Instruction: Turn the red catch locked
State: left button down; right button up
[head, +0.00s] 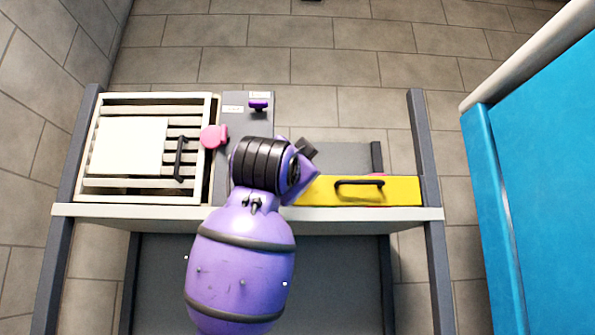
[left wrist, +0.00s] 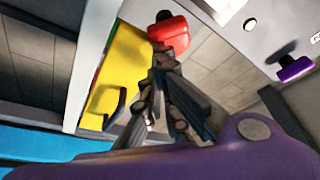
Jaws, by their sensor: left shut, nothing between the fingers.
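The red catch (left wrist: 168,28) shows in the left wrist view as a rounded red block beside the yellow panel (left wrist: 118,65). My left gripper (left wrist: 166,54) is shut and empty, its dark fingertips close below the catch; I cannot tell whether they touch it. In the head view my purple left arm covers the area left of the yellow panel (head: 325,191), and I cannot make out the red catch there. The dark part of my left gripper (head: 306,149) shows just past the arm. My right gripper is not in view.
A pink catch (head: 213,136) sits beside the slatted cover (head: 90,190) at left. A purple knob (head: 258,105) stands on the grey strip (head: 235,98), behind my arm. The yellow panel has a black handle (head: 359,184). A blue surface (head: 545,190) stands at right.

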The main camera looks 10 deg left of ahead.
pick_arm(q)
notch_tip(320, 180, down, 3)
jog(key=m+g+h, duration=0.1)
jog(key=m, duration=0.3)
jog(key=m+g, duration=0.1)
jog(key=m, duration=0.3)
jog(key=shift+m+h, duration=0.4)
jog(key=shift+a+f, duration=0.1)
jog(key=shift+f, duration=0.05)
jog(key=shift+w, duration=0.1)
